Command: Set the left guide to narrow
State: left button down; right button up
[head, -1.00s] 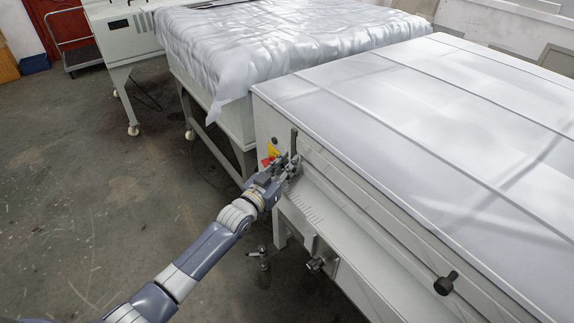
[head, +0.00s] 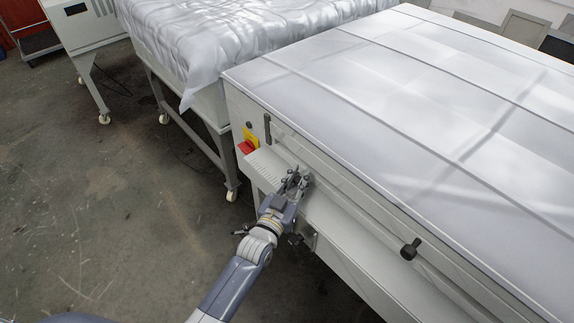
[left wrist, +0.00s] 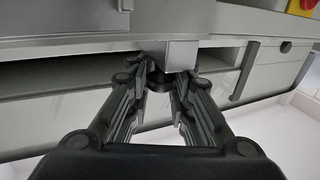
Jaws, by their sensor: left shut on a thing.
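My left gripper (head: 297,179) is at the front of the grey machine, on the ledge below its white top. In the left wrist view its fingers (left wrist: 160,92) are closed around a dark knob (left wrist: 158,82) under a light grey block (left wrist: 181,54), which I take to be the left guide. In the head view the fingers hide most of this knob and block. A second black knob (head: 410,250) stands out from the machine front farther right. My right gripper is not in view.
A red and yellow switch (head: 246,147) sits on the machine front left of my gripper, with a dark upright lever (head: 267,128) beside it. A table (head: 222,103) with a silvery sheet stands behind to the left. The floor (head: 110,220) at left is clear.

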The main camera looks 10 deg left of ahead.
pick_arm(q)
jog(key=shift+s+d+f, duration=0.25)
jog(key=shift+f, duration=0.05)
jog(key=c, duration=1.5)
grip_release()
jog(key=shift+s+d, duration=0.1)
jog(key=shift+o, duration=0.2)
jog(key=shift+r, duration=0.1)
jog(key=shift+s, duration=0.2)
jog(key=v, duration=1.1)
jog(key=shift+s, duration=0.25)
jog(key=shift+r, duration=0.1)
